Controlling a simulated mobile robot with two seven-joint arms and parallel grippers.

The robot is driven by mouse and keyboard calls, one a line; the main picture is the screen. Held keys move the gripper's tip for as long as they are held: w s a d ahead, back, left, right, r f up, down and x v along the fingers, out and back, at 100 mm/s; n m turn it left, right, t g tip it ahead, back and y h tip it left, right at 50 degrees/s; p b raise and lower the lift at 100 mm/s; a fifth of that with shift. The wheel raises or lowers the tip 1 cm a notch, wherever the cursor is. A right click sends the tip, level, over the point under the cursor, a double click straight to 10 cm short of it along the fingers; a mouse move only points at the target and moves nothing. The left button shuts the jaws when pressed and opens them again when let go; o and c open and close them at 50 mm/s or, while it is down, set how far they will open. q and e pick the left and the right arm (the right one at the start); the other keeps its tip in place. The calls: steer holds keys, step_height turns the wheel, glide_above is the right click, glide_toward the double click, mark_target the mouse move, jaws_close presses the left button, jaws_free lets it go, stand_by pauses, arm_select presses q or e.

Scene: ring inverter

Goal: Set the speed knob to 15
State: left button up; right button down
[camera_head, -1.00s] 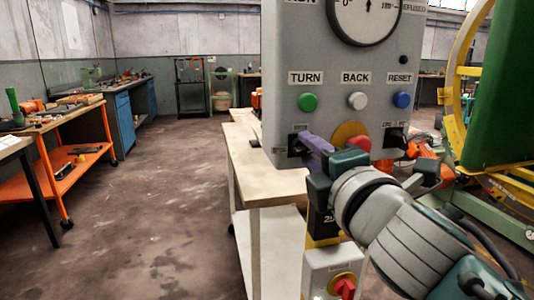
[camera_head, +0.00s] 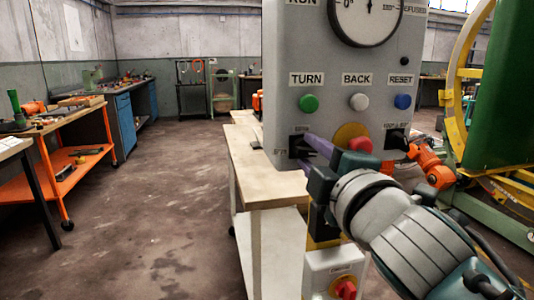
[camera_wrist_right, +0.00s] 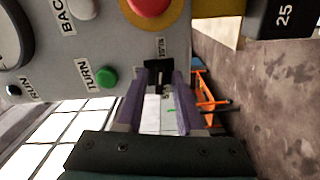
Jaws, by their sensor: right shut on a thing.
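The grey control panel (camera_head: 285,105) stands over the bench, with a small black knob (camera_head: 299,146) at its lower left; its label and setting are too small to read. My right gripper (camera_head: 308,148) reaches in from the lower right, its purple fingers at this knob. In the right wrist view the two purple fingers (camera_wrist_right: 158,85) close around the sides of the black knob (camera_wrist_right: 158,70), just below the green TURN button (camera_wrist_right: 106,77). The knob's pointer is not clear. My left gripper is out of view.
A white BACK button (camera_head: 359,102), a blue RESET button (camera_head: 402,101), a red mushroom button (camera_head: 360,145) and another black switch (camera_head: 396,140) sit close by. A dial (camera_head: 365,15) is above. A red switch (camera_head: 346,289) is below. Floor on the left is clear.

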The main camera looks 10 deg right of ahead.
steer(key=c, duration=0.9)
jaws_free()
steer(key=shift+s, duration=0.1)
steer(key=s, duration=0.9)
steer(key=shift+s+d+p, duration=0.15)
steer(key=shift+s+p, duration=0.15)
steer(key=shift+s, duration=0.1)
